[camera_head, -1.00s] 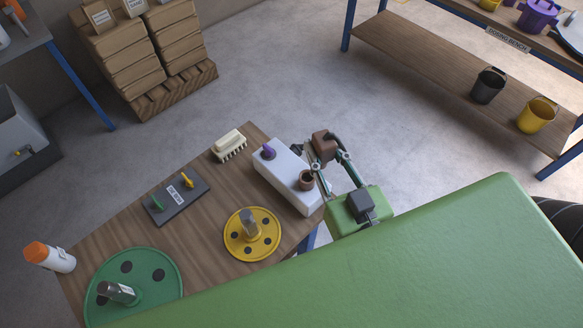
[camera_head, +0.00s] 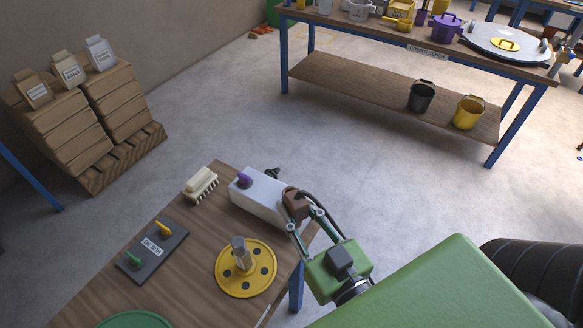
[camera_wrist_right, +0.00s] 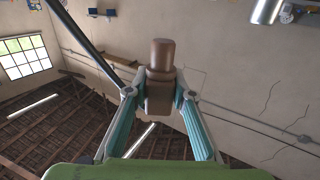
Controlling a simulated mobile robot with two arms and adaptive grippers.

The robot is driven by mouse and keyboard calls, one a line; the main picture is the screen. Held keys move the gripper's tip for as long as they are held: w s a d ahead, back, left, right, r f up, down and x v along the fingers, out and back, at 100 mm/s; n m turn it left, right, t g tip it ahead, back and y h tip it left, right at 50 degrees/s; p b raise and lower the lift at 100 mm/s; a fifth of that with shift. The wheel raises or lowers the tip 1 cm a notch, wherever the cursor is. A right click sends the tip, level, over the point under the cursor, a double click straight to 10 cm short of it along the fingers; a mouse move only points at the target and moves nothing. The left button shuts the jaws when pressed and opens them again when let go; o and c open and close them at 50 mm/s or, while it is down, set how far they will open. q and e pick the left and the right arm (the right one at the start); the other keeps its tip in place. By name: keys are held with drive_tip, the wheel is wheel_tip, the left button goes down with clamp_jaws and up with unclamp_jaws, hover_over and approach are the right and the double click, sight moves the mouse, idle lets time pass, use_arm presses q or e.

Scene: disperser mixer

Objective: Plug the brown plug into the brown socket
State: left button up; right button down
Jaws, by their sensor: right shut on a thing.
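The brown plug (camera_head: 295,204) is between the fingers of my right gripper (camera_head: 303,216), which is shut on it. In the right wrist view the plug (camera_wrist_right: 160,85) sits upright between the two fingertips (camera_wrist_right: 159,94). The plug is at the right end of the white socket box (camera_head: 262,199), where it covers the brown socket. I cannot tell whether it is in the socket or just over it. A purple piece (camera_head: 243,180) sits on the box's left end. My left gripper is not in view.
The wooden table (camera_head: 195,245) bears a cream brush (camera_head: 201,184), a dark plate with green and yellow handles (camera_head: 150,253) and a yellow disc (camera_head: 236,284). A black cable (camera_head: 325,213) arcs beside the plug. Open floor (camera_head: 380,180) lies beyond the table.

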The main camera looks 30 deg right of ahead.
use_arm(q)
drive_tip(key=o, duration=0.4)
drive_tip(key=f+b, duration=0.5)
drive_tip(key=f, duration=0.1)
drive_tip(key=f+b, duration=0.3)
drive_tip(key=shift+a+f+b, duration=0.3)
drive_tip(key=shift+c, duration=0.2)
use_arm(e)
wheel_tip(320, 180, down, 10)
drive_tip(key=a+y, duration=0.1)
use_arm(q)
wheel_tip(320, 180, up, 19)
drive_tip(key=p, duration=1.8)
drive_tip(key=shift+p, duration=0.35)
use_arm(e)
drive_tip(key=w+d+r+n+g+y, duration=0.1)
drive_tip(key=w+d+r+n+y, duration=0.1)
drive_tip(key=w+r+n+y, duration=0.1)
drive_tip(key=w+d+r+n+g+y, duration=0.1)
drive_tip(key=w+d+r+n+y, duration=0.2)
drive_tip(key=w+r+y, duration=0.2)
wheel_tip(320, 180, up, 4)
drive_tip(key=shift+w+d+r, duration=0.25)
drive_tip(key=shift+w, duration=0.95)
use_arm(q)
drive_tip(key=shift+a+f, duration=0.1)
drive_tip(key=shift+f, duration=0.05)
